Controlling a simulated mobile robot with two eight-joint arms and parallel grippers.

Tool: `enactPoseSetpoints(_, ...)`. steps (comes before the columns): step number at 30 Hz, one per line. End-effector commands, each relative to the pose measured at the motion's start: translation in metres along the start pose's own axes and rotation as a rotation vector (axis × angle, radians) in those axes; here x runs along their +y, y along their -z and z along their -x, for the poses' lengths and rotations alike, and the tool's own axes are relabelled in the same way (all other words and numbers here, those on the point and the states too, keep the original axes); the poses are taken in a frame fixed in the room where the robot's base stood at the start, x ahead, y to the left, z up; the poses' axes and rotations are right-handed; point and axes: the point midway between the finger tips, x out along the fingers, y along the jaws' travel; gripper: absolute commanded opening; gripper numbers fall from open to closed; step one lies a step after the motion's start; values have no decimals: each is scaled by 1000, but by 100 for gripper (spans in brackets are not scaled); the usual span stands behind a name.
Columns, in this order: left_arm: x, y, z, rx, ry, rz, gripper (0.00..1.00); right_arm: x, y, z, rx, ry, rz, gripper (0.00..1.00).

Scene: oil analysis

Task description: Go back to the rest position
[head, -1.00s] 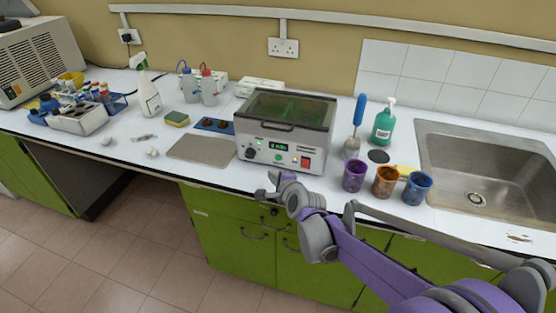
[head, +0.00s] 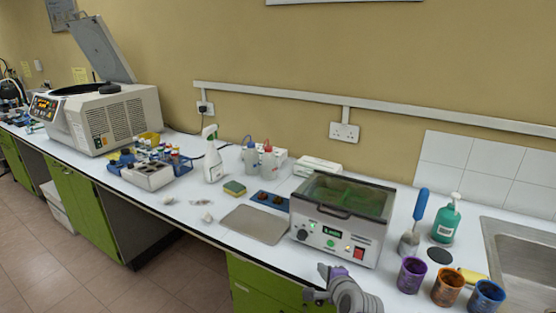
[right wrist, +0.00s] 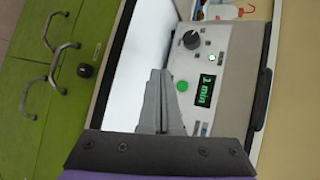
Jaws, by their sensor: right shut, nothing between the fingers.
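My right gripper (head: 333,272) is at the lower middle of the head view, in front of the counter edge and just below the water bath (head: 338,215). It is shut and empty. In the right wrist view its closed fingers (right wrist: 160,80) point toward the front panel of the water bath (right wrist: 225,60), whose green display reads "1 min". I cannot tell from the pictures how far the fingers are from the panel. The bath's lid is closed. My left gripper is not in view.
The white counter (head: 200,220) runs across the view. Purple (head: 411,275), orange (head: 447,288) and blue (head: 487,297) cups stand at the right near the sink (head: 525,260). A centrifuge (head: 110,118) with its lid raised stands far left. Green cupboards (head: 85,205) are below the counter.

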Motion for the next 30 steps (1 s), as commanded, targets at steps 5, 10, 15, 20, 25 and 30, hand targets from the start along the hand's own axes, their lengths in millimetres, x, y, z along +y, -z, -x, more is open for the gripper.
enactPoseSetpoints(5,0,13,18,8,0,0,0,25,-16,81,-40,-160,442,0)
enactPoseSetpoints(10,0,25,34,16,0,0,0,71,-19,162,-130,-338,926,0)
enactPoseSetpoints(15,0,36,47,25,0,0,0,118,-10,226,-249,-487,1323,0)
enactPoseSetpoints(20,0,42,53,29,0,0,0,146,-2,259,-337,-568,1534,0)
enactPoseSetpoints(25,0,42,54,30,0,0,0,156,1,268,-369,-594,1601,0)
enactPoseSetpoints(30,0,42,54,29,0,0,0,156,1,268,-369,-593,1600,0)
